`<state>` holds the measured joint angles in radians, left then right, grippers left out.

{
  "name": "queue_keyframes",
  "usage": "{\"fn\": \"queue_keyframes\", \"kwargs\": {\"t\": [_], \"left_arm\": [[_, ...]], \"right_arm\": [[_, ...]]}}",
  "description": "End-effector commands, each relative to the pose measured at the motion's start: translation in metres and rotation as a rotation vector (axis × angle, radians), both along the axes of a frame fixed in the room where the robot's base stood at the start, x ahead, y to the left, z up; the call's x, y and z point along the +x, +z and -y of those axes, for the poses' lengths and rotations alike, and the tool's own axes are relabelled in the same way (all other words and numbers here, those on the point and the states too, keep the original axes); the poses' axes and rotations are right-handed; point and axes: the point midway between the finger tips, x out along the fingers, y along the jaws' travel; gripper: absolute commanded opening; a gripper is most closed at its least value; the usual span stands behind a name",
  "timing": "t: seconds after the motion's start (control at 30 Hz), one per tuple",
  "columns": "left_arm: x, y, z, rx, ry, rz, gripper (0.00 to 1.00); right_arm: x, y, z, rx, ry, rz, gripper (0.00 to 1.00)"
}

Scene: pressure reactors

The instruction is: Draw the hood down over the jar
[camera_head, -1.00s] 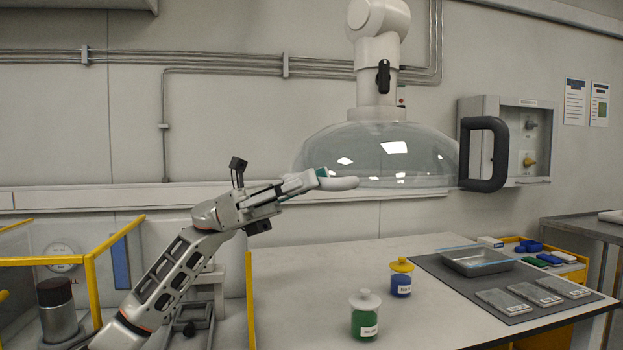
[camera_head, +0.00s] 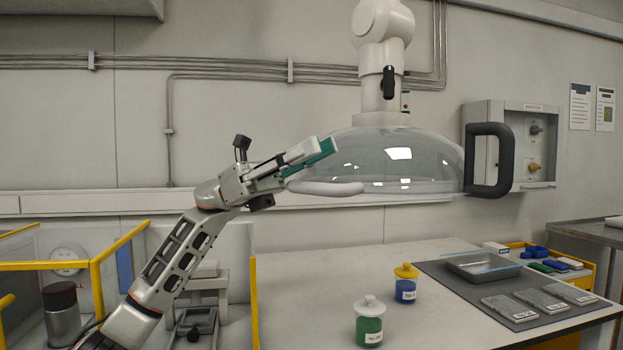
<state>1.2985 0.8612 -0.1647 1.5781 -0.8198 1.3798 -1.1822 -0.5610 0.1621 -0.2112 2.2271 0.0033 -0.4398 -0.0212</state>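The hood (camera_head: 370,165) is a clear dome hanging from a white jointed arm. It has a black handle (camera_head: 489,160) on its right and a pale grey bar handle (camera_head: 325,189) at its lower left rim. It hangs high above the table. Two jars stand on the table below: a green one with a white lid (camera_head: 369,325) and a blue one with a yellow lid (camera_head: 405,285). My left gripper (camera_head: 315,155) is just above the pale handle, apart from it, with a teal finger pad exposed. It looks open and empty; its other finger is not clear. My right gripper is not in view.
A dark mat (camera_head: 440,271) on the table's right holds a metal tray (camera_head: 483,268) and several labelled plates. A yellow-framed enclosure (camera_head: 97,290) stands at left, near my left arm. The table's left part (camera_head: 300,300) is clear.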

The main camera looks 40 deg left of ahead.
Motion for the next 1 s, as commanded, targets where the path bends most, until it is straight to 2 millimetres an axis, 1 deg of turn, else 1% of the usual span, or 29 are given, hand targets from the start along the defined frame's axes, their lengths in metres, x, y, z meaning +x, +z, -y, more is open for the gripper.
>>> {"fn": "queue_keyframes", "kwargs": {"t": [0.03, 0.1, 0.2, 0.3, 0.5, 1.0], "left_arm": [[0.0, 0.01, 0.0, 0.0, 0.0, 0.004, 0.21], [-0.001, 0.021, 0.0, 0.0, -0.001, 0.004, 0.21], [0.0, 0.034, 0.0, 0.0, 0.0, 0.002, 0.21], [0.0, 0.042, 0.0, 0.0, -0.001, 0.001, 0.21], [0.0, 0.049, 0.0, 0.0, 0.0, -0.001, 0.21], [0.0, 0.049, 0.0, 0.0, -0.001, -0.001, 0.21]], "right_arm": [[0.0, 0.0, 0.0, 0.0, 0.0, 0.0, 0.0], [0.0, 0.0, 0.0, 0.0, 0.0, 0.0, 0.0], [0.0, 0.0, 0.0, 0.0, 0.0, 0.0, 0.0], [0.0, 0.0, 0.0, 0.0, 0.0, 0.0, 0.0], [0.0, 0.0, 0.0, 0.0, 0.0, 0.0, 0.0], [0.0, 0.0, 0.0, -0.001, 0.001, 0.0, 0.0]]}}
